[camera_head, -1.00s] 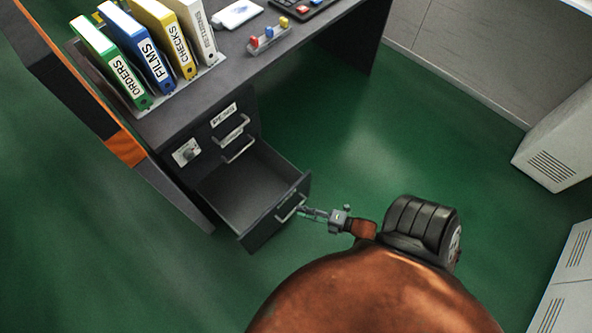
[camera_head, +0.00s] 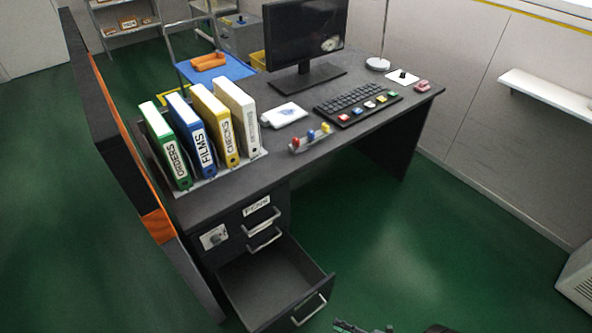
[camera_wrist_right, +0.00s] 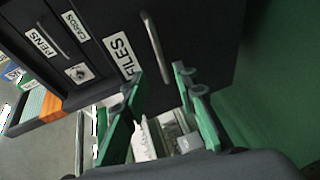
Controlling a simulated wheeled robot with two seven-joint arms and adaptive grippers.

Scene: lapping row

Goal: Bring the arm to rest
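My right gripper (camera_head: 347,327) is at the bottom edge of the head view, just right of the pulled-out bottom drawer's handle (camera_head: 309,309); most of its arm is cut off. In the right wrist view my right gripper (camera_wrist_right: 160,80) has its two green fingers spread, with nothing held between them. The drawer front with the FILES label (camera_wrist_right: 119,52) and its bar handle (camera_wrist_right: 156,48) lies just beyond the fingertips. The handle looks clear of the fingers. My left gripper is in neither view.
The open drawer (camera_head: 268,283) sticks out below the desk (camera_head: 340,150) and looks empty. Several binders (camera_head: 206,130) stand in a rack on the desk, near a monitor (camera_head: 303,33) and keyboard (camera_head: 350,101). Green floor (camera_head: 440,230) is clear to the right.

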